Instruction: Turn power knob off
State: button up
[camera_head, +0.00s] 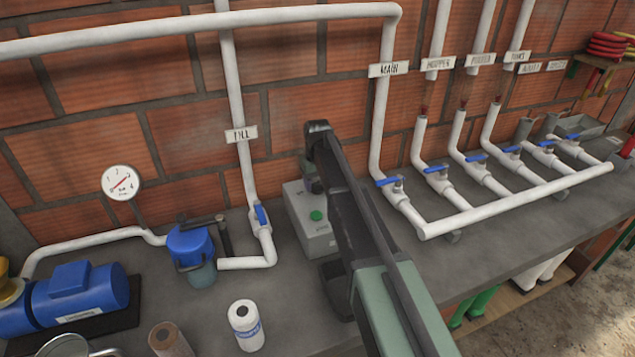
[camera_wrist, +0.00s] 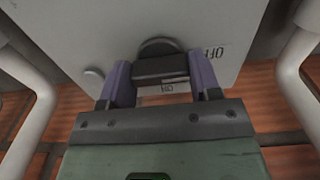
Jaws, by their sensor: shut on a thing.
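The power knob (camera_wrist: 160,66) is dark and sits on the face of a light grey control box (camera_wrist: 200,20) in the wrist view. An OFF label (camera_wrist: 212,52) is to the right of the knob, and an ON label (camera_wrist: 168,88) is just below it, partly hidden. My gripper (camera_wrist: 161,76) has its two purple fingers on either side of the knob's dark bar and is shut on it. In the head view the box (camera_head: 312,238) stands on the bench by the wall, and my arm hides the knob. I cannot tell which label the knob points to.
More blue-handled valves (camera_head: 387,182) line the pipes to the right.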

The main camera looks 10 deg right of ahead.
aim_at(318, 181)
jog(key=o, duration=0.9)
jog(key=shift+r, duration=0.15)
notch_tip(318, 181, up, 10)
jog(key=p, duration=1)
jog(key=shift+r+p, duration=0.25)
jog(key=shift+p, duration=0.15)
jog(key=s+m, duration=0.1)
jog(key=s, duration=1.5)
jog(key=s+m, duration=0.1)
jog(key=s, duration=1.4)
jog(key=shift+s, duration=0.4)
